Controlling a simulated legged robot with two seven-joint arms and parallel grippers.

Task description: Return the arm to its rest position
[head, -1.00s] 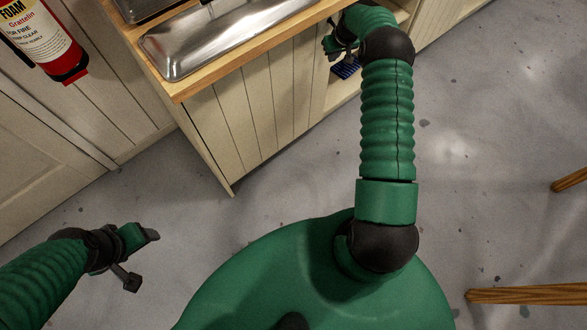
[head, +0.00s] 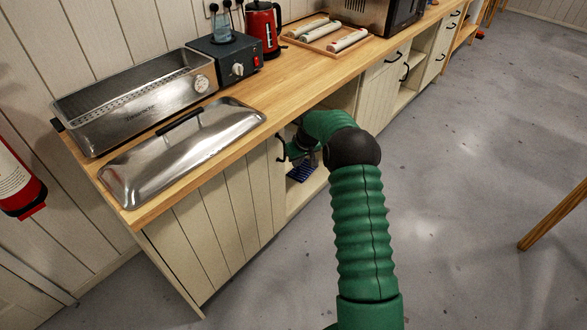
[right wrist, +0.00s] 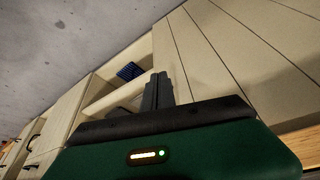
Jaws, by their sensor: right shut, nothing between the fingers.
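My right arm reaches from the bottom of the head view to the front of the wooden counter. Its black gripper (head: 283,148) is at the open cabinet compartment under the counter edge, partly hidden by the cabinet and my wrist. In the right wrist view the two dark fingers (right wrist: 157,92) are together and hold nothing. A dark blue ribbed item (head: 301,172) lies on the shelf in that compartment, just below the gripper; it also shows in the right wrist view (right wrist: 130,71), apart from the fingers. My left gripper is out of view.
The wooden counter (head: 330,86) overhangs the gripper. On it are a steel basin (head: 140,118), its steel lid (head: 190,150), a black heater box (head: 228,62), a red kettle (head: 264,25) and a tray of rolls (head: 318,42). Grey floor (head: 455,170) is clear right of the arm.

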